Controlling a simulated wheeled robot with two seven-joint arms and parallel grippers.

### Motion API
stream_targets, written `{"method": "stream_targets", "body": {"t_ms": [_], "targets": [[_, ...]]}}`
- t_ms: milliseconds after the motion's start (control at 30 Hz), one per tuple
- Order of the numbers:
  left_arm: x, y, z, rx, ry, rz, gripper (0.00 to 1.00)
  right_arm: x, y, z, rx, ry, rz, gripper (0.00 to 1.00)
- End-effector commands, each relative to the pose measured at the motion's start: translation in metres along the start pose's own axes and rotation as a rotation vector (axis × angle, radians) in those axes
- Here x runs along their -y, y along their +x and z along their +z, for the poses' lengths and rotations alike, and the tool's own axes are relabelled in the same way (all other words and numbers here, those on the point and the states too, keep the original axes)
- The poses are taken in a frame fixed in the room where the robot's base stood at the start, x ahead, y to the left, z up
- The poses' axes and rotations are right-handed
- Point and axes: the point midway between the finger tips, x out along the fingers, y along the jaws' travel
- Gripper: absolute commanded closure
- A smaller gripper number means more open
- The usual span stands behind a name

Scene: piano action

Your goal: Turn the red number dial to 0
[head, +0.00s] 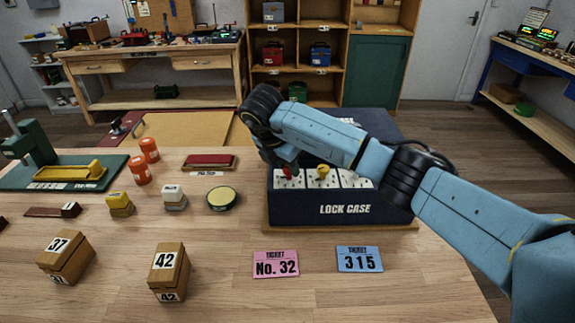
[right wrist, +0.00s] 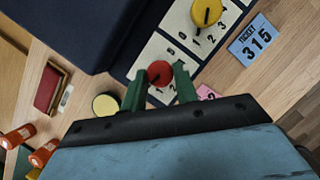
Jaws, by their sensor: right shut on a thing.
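The dark blue lock case (head: 345,209) stands on the table, with white numbered dial plates on its front. The red number dial (head: 287,173) is on the leftmost plate; it also shows in the right wrist view (right wrist: 160,70). My right gripper (right wrist: 160,82) is shut on the red dial, with one green fingertip on each side of it. In the head view my right arm hides most of this gripper and part of the case. I cannot read which number the red dial points to. My left gripper is not in view.
A yellow dial (head: 323,171) sits on the plate beside the red one. A pink ticket (head: 276,264) and a blue ticket (head: 359,259) lie in front of the case. A round yellow-topped tin (head: 221,198) and stamps stand to the left.

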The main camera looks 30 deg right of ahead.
Motion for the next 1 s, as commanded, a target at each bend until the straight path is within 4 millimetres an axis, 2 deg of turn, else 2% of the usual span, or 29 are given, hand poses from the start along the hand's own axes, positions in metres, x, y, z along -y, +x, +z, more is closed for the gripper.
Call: {"method": "stream_targets", "body": {"t_ms": [667,700,833,1000], "targets": [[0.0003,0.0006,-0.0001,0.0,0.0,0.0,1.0,-0.0006,-0.0002,0.0,-0.001,0.059,-0.024,0.93],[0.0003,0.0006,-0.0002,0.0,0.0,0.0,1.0,-0.0006,-0.0002,0.0,-0.001,0.059,-0.024,0.68],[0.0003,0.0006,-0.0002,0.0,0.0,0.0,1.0,-0.0006,-0.0002,0.0,-0.001,0.059,-0.024,0.51],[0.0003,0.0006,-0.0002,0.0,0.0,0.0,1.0,-0.0005,-0.0001,-0.0001,-0.001,0.058,-0.024,0.49]]}}
